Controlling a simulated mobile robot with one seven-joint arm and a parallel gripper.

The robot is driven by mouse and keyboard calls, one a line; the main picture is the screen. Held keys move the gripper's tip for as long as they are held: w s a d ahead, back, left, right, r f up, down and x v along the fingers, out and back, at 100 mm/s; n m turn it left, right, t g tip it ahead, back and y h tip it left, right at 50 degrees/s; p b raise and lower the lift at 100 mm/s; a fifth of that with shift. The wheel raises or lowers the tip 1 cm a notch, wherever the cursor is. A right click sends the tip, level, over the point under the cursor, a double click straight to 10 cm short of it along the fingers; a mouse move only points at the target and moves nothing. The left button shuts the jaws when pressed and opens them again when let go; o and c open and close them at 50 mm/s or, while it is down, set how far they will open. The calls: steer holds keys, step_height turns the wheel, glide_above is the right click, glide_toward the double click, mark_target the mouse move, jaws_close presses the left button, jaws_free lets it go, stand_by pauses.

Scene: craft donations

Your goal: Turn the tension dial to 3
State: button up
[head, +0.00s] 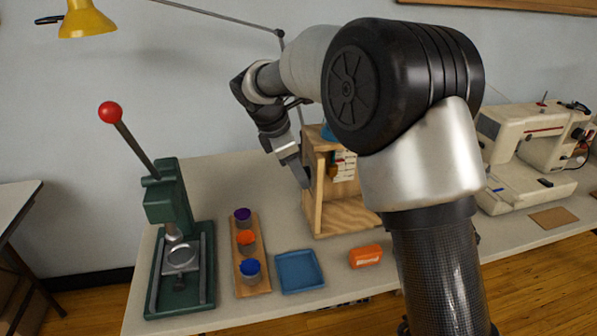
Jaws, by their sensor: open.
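The cream sewing machine (520,128) stands on the table at the far right. Part of it is behind my arm. Its right side carries dark and reddish parts, but I cannot tell which, if any, is the tension dial, and no numbers are readable. My gripper (302,176) is open and points down beside the left side of the wooden cabinet, well to the left of the machine. I cannot tell whether it touches the cabinet. No object shows between its fingers.
The wooden cabinet (343,217) stands mid-table. In front are a blue tray (299,271), an orange box (365,256) and a wooden rack (250,277) of coloured cups. A green press (172,204) with a red-knobbed lever stands left. A brown mat (553,217) lies before the machine.

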steer(key=c, duration=1.1)
steer(key=shift+o, duration=0.2)
steer(key=shift+f, duration=0.1)
steer(key=shift+b, duration=0.35)
